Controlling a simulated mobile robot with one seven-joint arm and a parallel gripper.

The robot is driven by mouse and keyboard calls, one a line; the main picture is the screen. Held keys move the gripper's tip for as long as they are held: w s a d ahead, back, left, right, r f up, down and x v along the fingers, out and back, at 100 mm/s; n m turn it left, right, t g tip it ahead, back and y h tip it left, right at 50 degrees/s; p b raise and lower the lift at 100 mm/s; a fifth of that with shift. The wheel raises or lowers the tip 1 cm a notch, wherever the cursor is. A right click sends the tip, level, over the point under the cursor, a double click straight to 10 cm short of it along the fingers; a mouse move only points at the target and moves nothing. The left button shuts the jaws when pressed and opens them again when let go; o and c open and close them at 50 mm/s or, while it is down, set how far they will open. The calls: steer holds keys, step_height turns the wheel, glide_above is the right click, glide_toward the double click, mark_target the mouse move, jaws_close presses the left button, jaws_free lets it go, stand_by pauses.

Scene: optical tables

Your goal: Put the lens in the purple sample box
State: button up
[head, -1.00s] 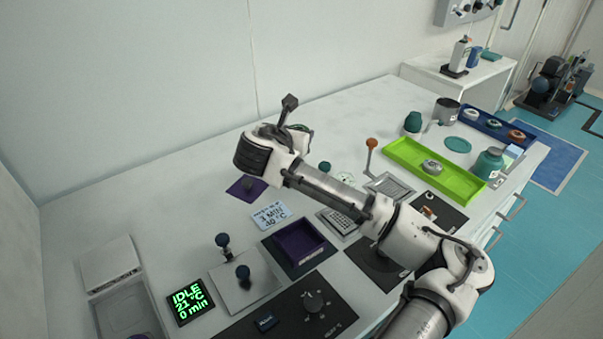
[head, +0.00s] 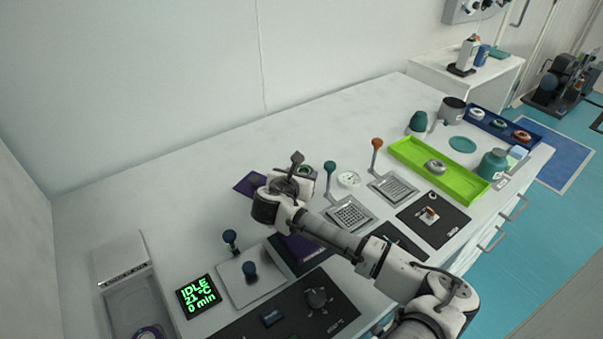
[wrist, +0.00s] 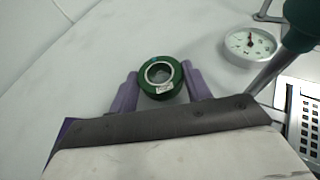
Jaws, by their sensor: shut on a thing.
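The lens (wrist: 161,90), a green ring with a clear centre and a small white label, sits between the two purple fingers of my gripper (wrist: 160,78) in the wrist view. My gripper is shut on it. In the head view the wrist hides most of the gripper, and a bit of dark green shows at its far side. The purple sample box (head: 303,247) stands on a dark mat on the bench, just below and right of my wrist. My arm covers much of the box, so its inside is mostly hidden.
A teal-knobbed lever (head: 330,170) and a round dial (head: 348,179) stand right of my gripper. An orange-knobbed lever (head: 376,146) is beyond. Dark-blue knobs (head: 230,237) and an IDLE display (head: 198,296) are at front left. A lime tray (head: 410,155) lies right.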

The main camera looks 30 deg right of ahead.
steer(key=shift+f, duration=0.1)
steer(key=o, duration=1)
